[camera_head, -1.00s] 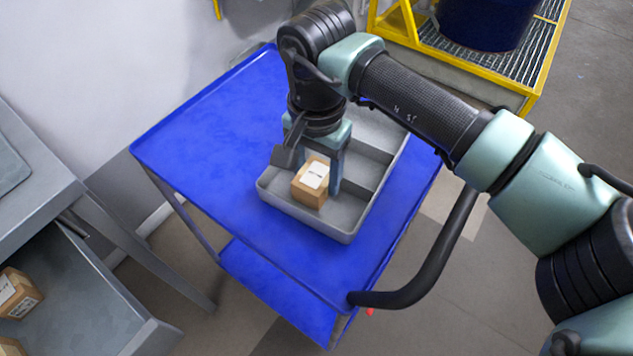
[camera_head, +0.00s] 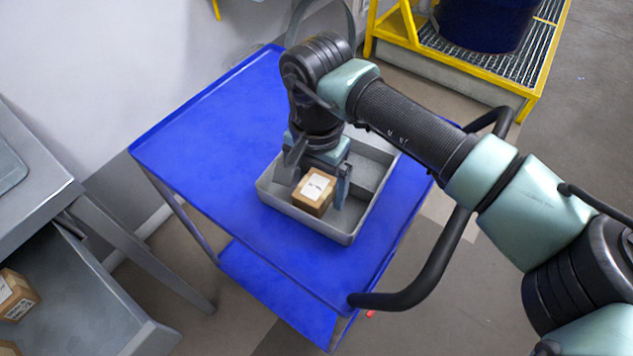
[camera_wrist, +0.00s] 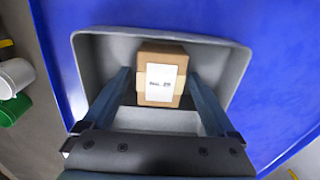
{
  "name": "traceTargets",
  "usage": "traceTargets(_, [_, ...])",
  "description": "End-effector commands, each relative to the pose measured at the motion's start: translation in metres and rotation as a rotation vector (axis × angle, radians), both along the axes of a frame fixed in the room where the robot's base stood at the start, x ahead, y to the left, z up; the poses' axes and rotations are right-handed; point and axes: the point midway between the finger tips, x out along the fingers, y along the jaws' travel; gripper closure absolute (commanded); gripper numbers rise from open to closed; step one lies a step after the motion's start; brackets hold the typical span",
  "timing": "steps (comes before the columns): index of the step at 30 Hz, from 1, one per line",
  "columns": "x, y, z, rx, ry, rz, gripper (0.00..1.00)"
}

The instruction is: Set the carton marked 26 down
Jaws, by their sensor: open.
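The carton (camera_head: 314,191) is a small brown box with a white label on top; its number is too small to read. It sits in the near compartment of the grey divided tray (camera_head: 331,232). The carton also shows in the wrist view (camera_wrist: 161,76), inside the tray's walls (camera_wrist: 236,66). My gripper (camera_head: 322,200) is open over the tray, with its fingers on either side of the carton. In the wrist view my gripper (camera_wrist: 163,92) shows gaps between both fingers and the carton. The carton's underside is hidden.
The tray stands on a blue cart (camera_head: 200,130) with a black handle (camera_head: 420,280). Left is a grey bench with an open drawer (camera_head: 85,300) holding cartons (camera_head: 17,295). A yellow-framed grate platform (camera_head: 480,60) with a dark blue drum (camera_head: 487,22) stands behind. The cart's left top is clear.

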Motion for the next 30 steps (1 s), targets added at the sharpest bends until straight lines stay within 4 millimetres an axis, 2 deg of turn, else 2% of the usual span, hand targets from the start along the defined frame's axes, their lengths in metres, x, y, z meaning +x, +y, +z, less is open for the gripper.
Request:
traceTargets(5, [0.001, 0.000, 0.011, -0.001, -0.003, 0.000, 0.08])
traceTargets(15, [0.001, 0.000, 0.082, -0.002, -0.003, 0.001, 0.08])
traceTargets(21, [0.001, 0.000, 0.113, 0.000, -0.002, 0.000, 0.08])
traceTargets(25, [0.001, 0.000, 0.122, 0.000, 0.000, -0.001, 0.08])
traceTargets(30, [0.000, 0.000, 0.124, 0.001, 0.001, -0.001, 0.08])
